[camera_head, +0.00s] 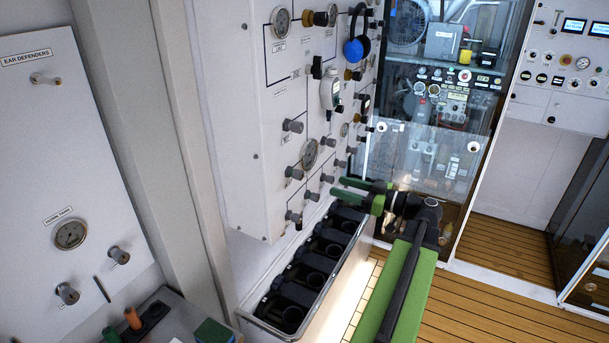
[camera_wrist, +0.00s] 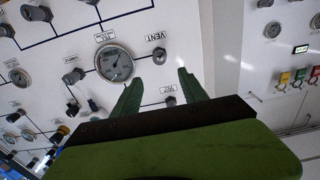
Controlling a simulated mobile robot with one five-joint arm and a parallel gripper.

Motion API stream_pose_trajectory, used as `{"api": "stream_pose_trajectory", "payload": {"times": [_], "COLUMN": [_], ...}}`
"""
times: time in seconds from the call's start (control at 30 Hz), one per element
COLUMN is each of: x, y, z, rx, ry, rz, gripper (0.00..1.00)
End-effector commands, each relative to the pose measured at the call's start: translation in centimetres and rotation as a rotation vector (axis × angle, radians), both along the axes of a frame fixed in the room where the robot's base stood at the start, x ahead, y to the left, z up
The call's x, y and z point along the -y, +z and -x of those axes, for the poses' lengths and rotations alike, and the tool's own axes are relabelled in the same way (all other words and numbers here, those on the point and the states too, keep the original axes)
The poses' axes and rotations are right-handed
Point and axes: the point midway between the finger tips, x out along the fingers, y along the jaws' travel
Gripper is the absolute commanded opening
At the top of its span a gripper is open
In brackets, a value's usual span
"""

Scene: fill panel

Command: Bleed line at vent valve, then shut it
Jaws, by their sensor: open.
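In the wrist view, the vent valve is a small grey knob (camera_wrist: 160,55) on the white panel, beside the label VENT (camera_wrist: 143,37). A round gauge (camera_wrist: 114,63) sits to its left. My gripper (camera_wrist: 158,82) is open and empty, its two green fingers apart. The vent knob shows beyond and between the fingertips, not touched. Another grey knob (camera_wrist: 170,101) under a small label shows between the fingers. In the head view, my gripper (camera_head: 340,187) is in front of the panel's lower right part, near several grey knobs. I cannot tell which of these is the vent valve.
The fill panel (camera_head: 235,120) carries gauges, knobs, and hanging blue ear defenders (camera_head: 353,50). A black rack (camera_head: 262,308) with round holders stands below it. A glass-fronted cabinet (camera_head: 400,165) is behind my gripper. Wooden floor (camera_head: 500,245) is clear at the right.

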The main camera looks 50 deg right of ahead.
Motion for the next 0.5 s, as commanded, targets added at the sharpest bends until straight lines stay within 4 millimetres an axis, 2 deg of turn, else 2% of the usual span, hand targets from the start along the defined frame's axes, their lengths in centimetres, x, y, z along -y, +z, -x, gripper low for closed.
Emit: {"api": "stream_pose_trajectory", "payload": {"times": [0.03, 0.3, 0.5], "x": [-0.5, -2.1, -2.8], "y": [0.0, 0.0, 0.0], "z": [-1.3, -8.0, -11.6], "rx": [0.0, 0.0, 0.0], "ry": [0.005, 0.005, 0.003], "rz": [0.0, -0.001, -0.001], "gripper": [0.51, 0.51, 0.51]}}
